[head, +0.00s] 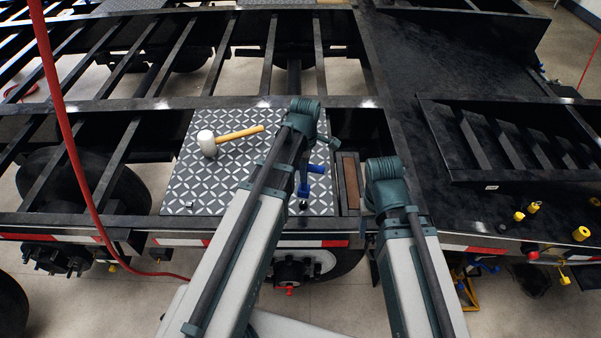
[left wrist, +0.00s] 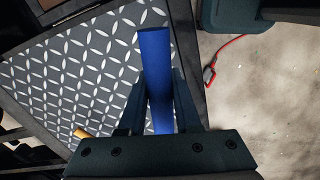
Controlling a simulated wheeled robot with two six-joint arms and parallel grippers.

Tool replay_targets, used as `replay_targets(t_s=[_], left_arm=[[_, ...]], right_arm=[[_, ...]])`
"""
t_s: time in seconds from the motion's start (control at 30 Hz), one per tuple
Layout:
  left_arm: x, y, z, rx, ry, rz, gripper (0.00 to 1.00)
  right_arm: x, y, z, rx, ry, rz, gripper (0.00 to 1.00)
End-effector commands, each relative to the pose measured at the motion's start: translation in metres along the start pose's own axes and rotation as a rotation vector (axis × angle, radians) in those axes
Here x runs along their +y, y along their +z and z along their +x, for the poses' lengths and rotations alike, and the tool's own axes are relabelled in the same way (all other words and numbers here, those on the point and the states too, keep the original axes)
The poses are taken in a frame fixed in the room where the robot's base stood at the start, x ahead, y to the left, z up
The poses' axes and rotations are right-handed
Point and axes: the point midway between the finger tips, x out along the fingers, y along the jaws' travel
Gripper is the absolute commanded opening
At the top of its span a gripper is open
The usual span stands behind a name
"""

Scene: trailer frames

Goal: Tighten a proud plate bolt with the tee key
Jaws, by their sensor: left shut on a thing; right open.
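The patterned deck plate (head: 240,185) lies in the black trailer frame, and it also shows in the left wrist view (left wrist: 90,75). The blue tee key (head: 317,168) is over the plate's right part. Its blue bar (left wrist: 156,60) stands between the fingers of my left gripper (left wrist: 158,105), which is shut on it. In the head view my left gripper (head: 304,178) is partly hidden by its own arm. A small bolt (head: 303,205) shows near the plate's front right corner, below the key; I cannot tell if they touch. My right gripper is hidden behind its arm.
A mallet (head: 208,143) with a white head and wooden handle lies on the plate. A red hose (head: 63,120) hangs at the left. Black steps (head: 500,140) and several yellow fittings (head: 533,207) are on the right. Open gaps lie between the frame beams.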

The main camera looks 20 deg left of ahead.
Motion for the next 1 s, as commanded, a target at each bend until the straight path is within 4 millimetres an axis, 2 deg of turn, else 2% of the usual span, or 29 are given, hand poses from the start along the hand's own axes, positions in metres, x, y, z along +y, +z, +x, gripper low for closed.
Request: replay_targets(t_s=[0.37,1.0], left_arm=[[0.000,0.000,0.006,0.000,0.000,0.001,0.00],[0.000,0.000,0.049,0.000,0.000,0.001,0.00]], right_arm=[[-0.001,0.000,0.006,0.000,0.000,-0.001,0.57],[-0.004,-0.003,0.049,0.000,0.002,-0.009,0.57]])
